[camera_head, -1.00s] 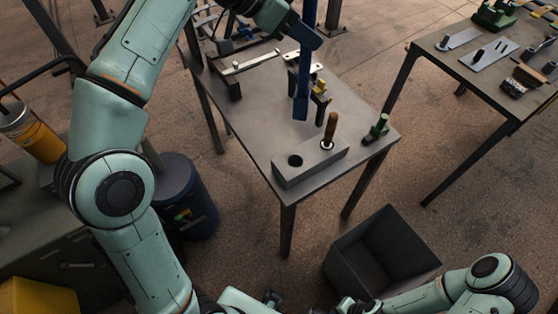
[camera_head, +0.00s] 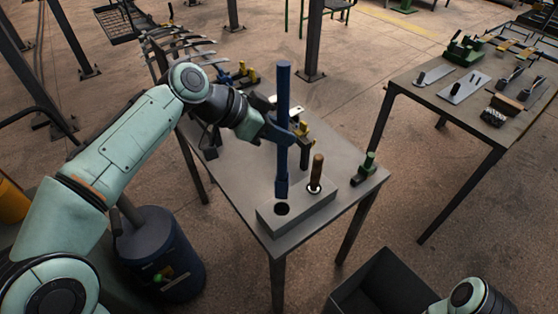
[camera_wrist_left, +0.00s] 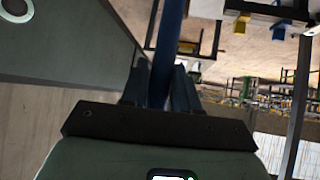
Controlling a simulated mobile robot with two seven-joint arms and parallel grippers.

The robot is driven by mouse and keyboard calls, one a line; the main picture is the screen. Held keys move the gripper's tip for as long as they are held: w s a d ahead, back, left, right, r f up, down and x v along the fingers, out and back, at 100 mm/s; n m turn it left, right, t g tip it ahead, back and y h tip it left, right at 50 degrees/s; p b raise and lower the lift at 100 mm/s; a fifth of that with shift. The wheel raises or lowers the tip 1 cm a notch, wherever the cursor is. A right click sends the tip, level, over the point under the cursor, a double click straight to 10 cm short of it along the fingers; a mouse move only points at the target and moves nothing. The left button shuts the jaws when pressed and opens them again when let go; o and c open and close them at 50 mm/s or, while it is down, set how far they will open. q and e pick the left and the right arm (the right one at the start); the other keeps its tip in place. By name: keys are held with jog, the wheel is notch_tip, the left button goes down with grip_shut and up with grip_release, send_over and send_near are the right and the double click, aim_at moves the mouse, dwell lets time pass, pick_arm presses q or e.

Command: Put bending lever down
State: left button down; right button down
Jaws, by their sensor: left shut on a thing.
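The bending lever (camera_head: 283,95) is a long blue bar and stands nearly upright over the table. My left gripper (camera_head: 288,130) is shut around its middle; the wrist view also shows the blue bar (camera_wrist_left: 169,35) between the fingers (camera_wrist_left: 160,88). The lever's lower end is just above the round dark hole in a grey block (camera_head: 310,207) at the table's near corner. I cannot tell exactly how large the gap is. My right gripper is out of view; only part of that arm shows at the lower right.
A wooden-handled tool (camera_head: 317,172) stands upright in the block's other hole. A green-handled tool (camera_head: 366,167) lies at the right edge of the table (camera_head: 235,190). Below are a dark bin (camera_head: 372,283) and a blue drum (camera_head: 160,252). Another table with tools (camera_head: 425,95) stands at right.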

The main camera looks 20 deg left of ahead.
aim_at(279, 156)
pick_arm(q)
jog(key=shift+f+b, duration=0.6)
jog(key=shift+f, duration=2.6)
jog(key=shift+f+b, duration=0.5)
jog(key=shift+b, duration=0.1)
jog(key=c, duration=0.8)
grip_release()
jog(key=shift+c, duration=0.2)
jog(key=shift+r+p, duration=0.2)
jog(key=shift+p, duration=0.1)
jog(key=p+v, duration=0.1)
jog(key=v, duration=1.1)
jog(key=shift+r, duration=0.2)
